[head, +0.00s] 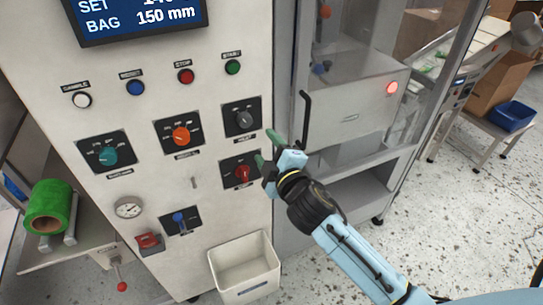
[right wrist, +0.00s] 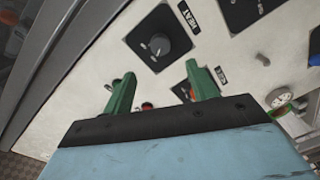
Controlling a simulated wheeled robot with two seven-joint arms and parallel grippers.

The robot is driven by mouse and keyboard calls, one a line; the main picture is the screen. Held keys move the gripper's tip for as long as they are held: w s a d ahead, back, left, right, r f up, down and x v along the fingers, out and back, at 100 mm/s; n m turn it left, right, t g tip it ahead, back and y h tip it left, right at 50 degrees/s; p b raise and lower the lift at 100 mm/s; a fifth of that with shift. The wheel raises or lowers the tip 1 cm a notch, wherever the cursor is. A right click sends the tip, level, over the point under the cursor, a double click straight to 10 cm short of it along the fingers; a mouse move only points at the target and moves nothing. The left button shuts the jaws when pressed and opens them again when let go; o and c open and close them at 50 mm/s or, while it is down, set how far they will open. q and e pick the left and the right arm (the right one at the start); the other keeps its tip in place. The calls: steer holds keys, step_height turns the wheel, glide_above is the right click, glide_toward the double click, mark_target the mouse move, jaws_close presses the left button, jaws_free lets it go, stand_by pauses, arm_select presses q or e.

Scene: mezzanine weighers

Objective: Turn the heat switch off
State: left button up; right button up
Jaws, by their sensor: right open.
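The heat switch (head: 244,119) is a dark grey rotary knob on a black square plate on the white control panel, with a HEAT label under it. In the right wrist view the heat knob (right wrist: 158,45) shows whole, beyond the fingertips; which mark it points to is too small to read. My right gripper (head: 270,149) is open and empty, its green fingers apart, to the lower right of the heat knob in the head view. In the right wrist view the fingers (right wrist: 163,85) stand apart below the knob, not around it. My left gripper is not in view.
A red knob (head: 242,174) sits just below the heat switch, close to my fingers. An orange knob (head: 181,137) and a teal knob (head: 107,156) lie left. A dark door handle (head: 305,118) stands right of the panel. A white bin (head: 245,285) is below.

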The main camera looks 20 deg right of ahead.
steer(key=shift+s+d, duration=0.1)
steer(key=shift+s, duration=0.95)
